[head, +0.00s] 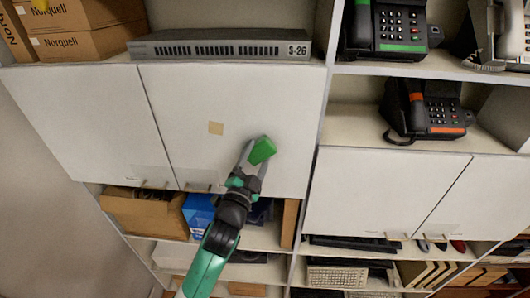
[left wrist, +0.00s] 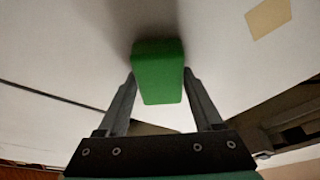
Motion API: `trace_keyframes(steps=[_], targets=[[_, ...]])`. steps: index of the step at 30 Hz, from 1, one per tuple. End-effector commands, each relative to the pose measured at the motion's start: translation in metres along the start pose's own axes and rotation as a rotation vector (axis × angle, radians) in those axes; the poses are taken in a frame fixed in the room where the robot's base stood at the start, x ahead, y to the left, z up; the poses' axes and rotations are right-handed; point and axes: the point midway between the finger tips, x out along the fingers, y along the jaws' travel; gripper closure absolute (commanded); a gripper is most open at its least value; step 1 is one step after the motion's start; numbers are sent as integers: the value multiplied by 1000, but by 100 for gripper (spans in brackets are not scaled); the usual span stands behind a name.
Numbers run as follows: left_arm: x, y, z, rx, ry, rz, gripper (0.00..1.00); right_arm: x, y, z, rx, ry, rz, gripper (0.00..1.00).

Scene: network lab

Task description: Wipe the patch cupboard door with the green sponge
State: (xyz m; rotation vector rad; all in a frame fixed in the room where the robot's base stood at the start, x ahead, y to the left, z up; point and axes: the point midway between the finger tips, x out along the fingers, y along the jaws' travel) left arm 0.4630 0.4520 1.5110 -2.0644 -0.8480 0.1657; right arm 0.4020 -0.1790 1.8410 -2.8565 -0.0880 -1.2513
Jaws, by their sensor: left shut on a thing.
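My left gripper (head: 251,169) is shut on the green sponge (head: 262,150) in front of a white cupboard door (head: 235,95). In the left wrist view the sponge (left wrist: 158,72) sits between the two fingers (left wrist: 158,95), its far end close to or against the door; I cannot tell for sure if it touches. A small tan square patch (head: 216,128) is on the door, up and left of the sponge. It also shows at the upper right of the left wrist view (left wrist: 268,17). My right gripper is not in view.
A grey rack unit (head: 220,47) marked S-26 lies on the shelf above the door. Cardboard boxes (head: 80,42) are to its left. Desk phones (head: 430,108) stand on shelves at right. Below the door are an open box (head: 145,210) and a blue box (head: 200,213).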

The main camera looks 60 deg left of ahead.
Motion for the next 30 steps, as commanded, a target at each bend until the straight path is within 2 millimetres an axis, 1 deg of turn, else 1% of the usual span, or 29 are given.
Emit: trace_keyframes(steps=[1, 3, 11, 14, 18, 21, 24, 30], targets=[[-1, -7, 2, 1, -1, 0, 77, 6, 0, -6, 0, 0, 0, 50], [-2, -10, 7, 2, -1, 0, 77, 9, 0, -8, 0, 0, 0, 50], [-5, -12, 13, 0, 3, 0, 77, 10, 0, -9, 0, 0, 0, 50], [-6, -17, 16, -1, 1, 1, 77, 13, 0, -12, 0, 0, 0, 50], [-8, -27, 27, 0, 0, -1, 77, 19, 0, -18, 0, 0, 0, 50], [-10, -32, 36, -2, 1, -2, 77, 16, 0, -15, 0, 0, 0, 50], [-11, -35, 40, -1, 2, -1, 77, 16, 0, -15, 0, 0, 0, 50], [-11, -36, 41, 0, 2, 0, 77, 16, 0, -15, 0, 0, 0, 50]])
